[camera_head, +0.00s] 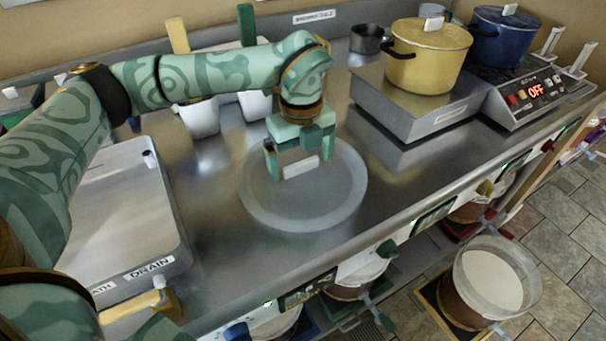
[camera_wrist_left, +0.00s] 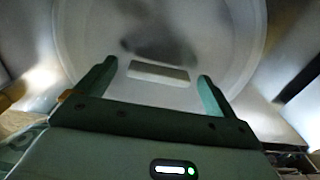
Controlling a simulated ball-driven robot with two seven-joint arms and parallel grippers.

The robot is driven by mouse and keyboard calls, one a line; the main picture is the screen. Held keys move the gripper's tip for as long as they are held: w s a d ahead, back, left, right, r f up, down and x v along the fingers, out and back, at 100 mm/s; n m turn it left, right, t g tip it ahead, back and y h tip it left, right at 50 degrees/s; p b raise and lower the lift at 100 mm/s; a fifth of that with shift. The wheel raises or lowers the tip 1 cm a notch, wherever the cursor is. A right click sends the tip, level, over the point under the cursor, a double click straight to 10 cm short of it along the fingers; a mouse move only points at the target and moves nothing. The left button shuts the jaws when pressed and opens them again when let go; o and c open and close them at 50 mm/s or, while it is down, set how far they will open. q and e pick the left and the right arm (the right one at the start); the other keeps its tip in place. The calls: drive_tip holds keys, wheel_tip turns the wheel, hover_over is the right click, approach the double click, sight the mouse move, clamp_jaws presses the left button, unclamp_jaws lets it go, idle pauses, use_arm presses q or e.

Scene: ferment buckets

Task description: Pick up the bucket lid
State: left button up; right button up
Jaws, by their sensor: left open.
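The bucket lid (camera_head: 318,208) is a round, pale translucent disc lying flat on the steel counter, with a small white block-like handle (camera_head: 301,167) on top. My left gripper (camera_head: 297,168) is directly over the lid, pointing down, with its green fingers open on either side of the handle. In the left wrist view the lid (camera_wrist_left: 232,30) fills most of the picture, and the white handle (camera_wrist_left: 158,72) sits between the two open fingertips (camera_wrist_left: 158,80). My right gripper does not show.
A drain tray (camera_head: 122,215) lies left of the lid. A yellow pot (camera_head: 428,62) stands on a raised steel block (camera_head: 420,105), with a blue pot (camera_head: 497,38) behind it. White containers (camera_head: 203,118) stand behind my arm. An open bucket (camera_head: 490,285) stands below the counter's front edge.

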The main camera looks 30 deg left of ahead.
use_arm(q)
drive_tip(key=shift+r, duration=0.15)
drive_tip(key=shift+c, duration=1.2)
drive_tip(key=c, duration=0.9)
